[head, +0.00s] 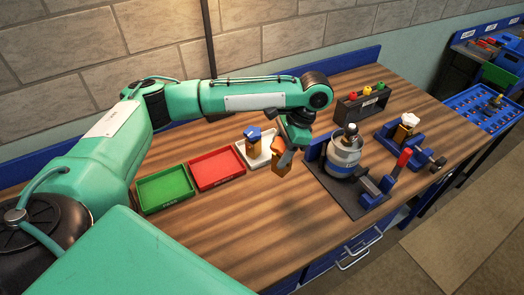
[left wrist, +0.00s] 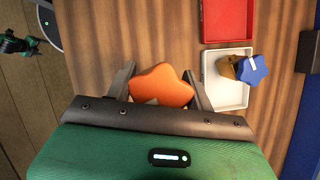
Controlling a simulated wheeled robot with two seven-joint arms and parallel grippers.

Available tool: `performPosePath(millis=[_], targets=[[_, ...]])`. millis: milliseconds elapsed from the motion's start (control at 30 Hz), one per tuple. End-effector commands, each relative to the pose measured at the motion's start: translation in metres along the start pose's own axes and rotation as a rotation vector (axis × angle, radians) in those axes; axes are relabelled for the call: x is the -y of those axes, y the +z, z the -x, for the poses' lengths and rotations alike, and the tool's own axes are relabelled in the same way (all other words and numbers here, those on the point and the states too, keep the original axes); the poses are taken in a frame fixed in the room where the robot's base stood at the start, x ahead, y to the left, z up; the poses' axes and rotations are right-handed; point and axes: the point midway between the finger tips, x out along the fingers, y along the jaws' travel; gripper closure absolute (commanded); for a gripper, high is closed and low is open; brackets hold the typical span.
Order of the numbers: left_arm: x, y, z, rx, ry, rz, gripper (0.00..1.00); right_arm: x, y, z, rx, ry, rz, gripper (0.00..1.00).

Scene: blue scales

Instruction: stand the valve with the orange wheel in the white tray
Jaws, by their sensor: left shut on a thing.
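My left gripper (head: 287,148) is shut on the valve with the orange wheel (head: 281,163) and holds it near the right front of the white tray (head: 268,163), apart from it. In the left wrist view the orange wheel (left wrist: 162,86) sits between the two fingers of the left gripper (left wrist: 160,88) and hides the valve body below. The white tray also shows there (left wrist: 226,98), to the right of the wheel. A valve with a blue wheel (head: 253,135) stands in the white tray, toward its back in the head view.
A red tray (head: 217,170) and a green tray (head: 165,189) stand left of the white tray. To the right are a silver round device (head: 344,153) on a dark plate, a red-handled clamp (head: 401,162), a white-wheeled valve (head: 408,122) and a rack (head: 363,105). The front middle table is clear.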

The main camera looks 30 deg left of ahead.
Motion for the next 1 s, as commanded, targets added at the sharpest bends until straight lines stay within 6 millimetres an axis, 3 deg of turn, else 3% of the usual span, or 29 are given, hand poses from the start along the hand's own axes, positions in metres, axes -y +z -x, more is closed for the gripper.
performPosePath(millis=[267, 733, 1000], targets=[[0.037, -0.012, 0.014, 0.003, -0.151, -0.366, 0.90, -0.008, 0.000, -0.011, -0.002, 0.009, 0.001, 0.25], [0.093, -0.021, 0.038, 0.010, -0.382, -0.939, 0.90, 0.009, 0.002, -0.025, -0.001, -0.009, -0.001, 0.25], [0.127, -0.022, 0.055, 0.018, -0.524, -1.279, 0.90, 0.007, 0.003, -0.033, 0.000, -0.007, 0.000, 0.25]])
